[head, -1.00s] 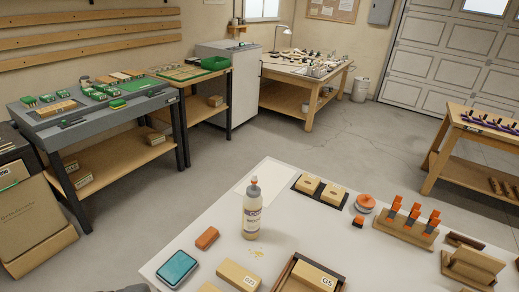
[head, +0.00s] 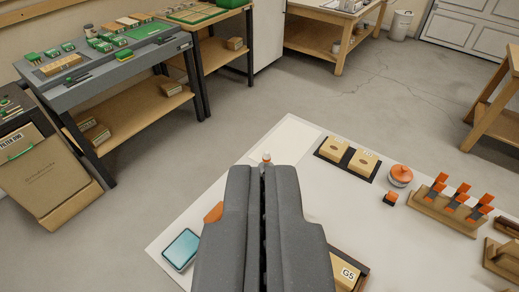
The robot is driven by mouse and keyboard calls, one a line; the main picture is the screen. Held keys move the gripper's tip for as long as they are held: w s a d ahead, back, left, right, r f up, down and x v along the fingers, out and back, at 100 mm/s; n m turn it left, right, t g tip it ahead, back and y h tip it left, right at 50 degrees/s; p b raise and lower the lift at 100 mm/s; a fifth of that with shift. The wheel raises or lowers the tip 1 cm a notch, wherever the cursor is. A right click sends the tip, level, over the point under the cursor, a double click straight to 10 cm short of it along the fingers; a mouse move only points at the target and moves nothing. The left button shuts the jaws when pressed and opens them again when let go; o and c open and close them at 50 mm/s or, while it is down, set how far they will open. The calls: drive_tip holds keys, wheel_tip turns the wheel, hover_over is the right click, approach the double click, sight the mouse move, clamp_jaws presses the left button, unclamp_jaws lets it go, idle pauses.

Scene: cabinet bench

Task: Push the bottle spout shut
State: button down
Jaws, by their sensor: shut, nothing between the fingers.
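The bottle's spout tip (head: 266,158) just shows in the head view above the ends of my fingers. It is small, with an orange-red part and a pale part. The rest of the bottle is hidden behind my gripper. My gripper (head: 263,172) is shut and empty, with its two dark grey fingers side by side in the lower middle of the view. Its tips line up with the bottle in the picture. I cannot tell whether they touch the spout or whether the spout is open.
On the white bench (head: 280,137) a blue tray (head: 181,249) and a partly hidden orange block (head: 214,212) lie left of my gripper. Wooden blocks (head: 333,148), an orange-lidded round container (head: 400,175) and a rack with orange clips (head: 450,208) stand to the right.

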drive_tip(key=w+a+f+n+g+h+p, duration=0.1)
drive_tip(key=w+f+g+p, duration=0.2)
drive_tip(key=w+f, duration=0.9)
drive_tip(key=w+a+f+n+g+p, duration=0.1)
drive_tip(key=w+f+g+p, duration=0.1)
drive_tip(key=w+f, duration=1)
drive_tip(key=w+p, duration=0.1)
drive_tip(key=w, duration=0.4)
drive_tip(key=shift+a+n+g+h+p, duration=0.3)
drive_tip(key=shift+g+h+p, duration=0.05)
drive_tip(key=shift+g+h, duration=0.05)
drive_tip(key=x, duration=0.4)
drive_tip(key=s+f+x, duration=0.1)
drive_tip(key=x, duration=0.3)
drive_tip(key=s+d+f+x, duration=0.1)
drive_tip(key=x, duration=0.3)
drive_tip(key=shift+w+f, duration=0.25)
